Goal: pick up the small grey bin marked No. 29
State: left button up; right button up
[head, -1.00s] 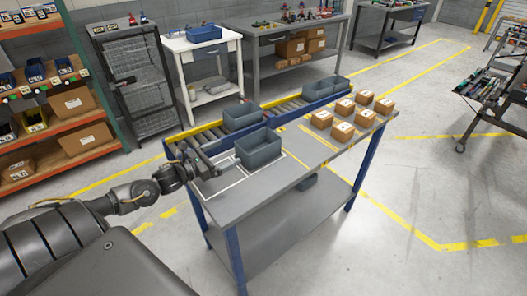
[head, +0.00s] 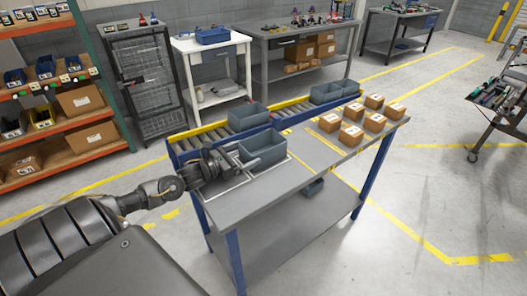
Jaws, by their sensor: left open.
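A grey bin (head: 266,158) sits on the near table's left part, beside the roller conveyor and within a white outlined area. Other grey bins stand on the conveyor, one behind it (head: 248,116) and more at the far right end (head: 327,94). No number is legible on any bin, so I cannot tell which is No. 29. My left gripper (head: 238,168) is open at the left side of the bin on the table, close to its wall. I cannot tell whether they touch. My right gripper is out of view.
Several small brown cartons (head: 351,134) stand on the right part of the table (head: 250,201). The conveyor's yellow rail (head: 207,125) runs along the back. Shelves with bins and boxes stand at left.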

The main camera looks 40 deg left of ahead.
aim_at(257, 147)
pick_arm(q)
jog(key=shift+r+p+x, duration=0.2)
jog(key=shift+p+x, duration=1.05)
jog(key=shift+x, duration=1.3)
jog(key=shift+w+d+f, duration=0.15)
jog(key=shift+w+d, duration=0.05)
jog(key=shift+w, duration=0.05)
jog(key=c, duration=0.8)
jog(key=shift+c, duration=0.2)
